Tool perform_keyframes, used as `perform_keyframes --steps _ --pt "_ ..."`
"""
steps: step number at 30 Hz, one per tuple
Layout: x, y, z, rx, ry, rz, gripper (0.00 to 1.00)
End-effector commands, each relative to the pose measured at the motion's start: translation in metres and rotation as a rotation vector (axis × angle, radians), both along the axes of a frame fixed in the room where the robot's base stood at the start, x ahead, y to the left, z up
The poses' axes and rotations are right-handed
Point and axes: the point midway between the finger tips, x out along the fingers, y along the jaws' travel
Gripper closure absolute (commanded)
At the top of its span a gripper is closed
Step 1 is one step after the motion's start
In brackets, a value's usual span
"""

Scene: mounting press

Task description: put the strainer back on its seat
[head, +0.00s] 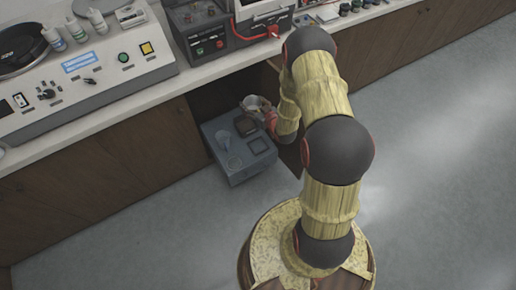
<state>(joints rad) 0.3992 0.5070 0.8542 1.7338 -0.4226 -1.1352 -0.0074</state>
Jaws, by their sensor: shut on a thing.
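My gripper (264,112) reaches down at the open cupboard below the counter, over the back right of a grey box unit. It is shut on a small pale, cup-shaped thing, which looks to be the strainer (252,102). The strainer is at the far edge of the box; I cannot tell whether it touches anything below. The grey box (242,177) has a dark square recess (246,125) near the gripper, a second dark square (259,145) and a pale ring (234,163) on its top. Which of these is the seat I cannot tell. My fingertips are small and partly hidden.
A clear cup-like vessel (222,139) stands on the left of the box top. The cupboard opening (212,98) is dark, with the counter edge (168,90) above it. Machines with knobs and bottles (54,40) fill the counter. The floor (150,220) in front is clear.

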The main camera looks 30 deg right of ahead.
Motion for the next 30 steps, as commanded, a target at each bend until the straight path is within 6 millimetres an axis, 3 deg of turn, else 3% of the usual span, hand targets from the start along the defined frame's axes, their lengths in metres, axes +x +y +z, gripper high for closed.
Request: perform_keyframes --steps 1,9,18,25,30 --pt "-0.003 -0.014 -0.026 0.002 0.005 -0.004 0.72" --pt "-0.022 -0.070 -0.128 0.004 0.004 0.002 0.72" --pt "-0.063 -0.111 -0.234 0.004 0.002 0.007 0.72" --pt "-0.082 -0.120 -0.271 0.002 -0.001 0.010 0.72" --pt "-0.069 -0.110 -0.284 0.000 -0.001 0.016 0.72"
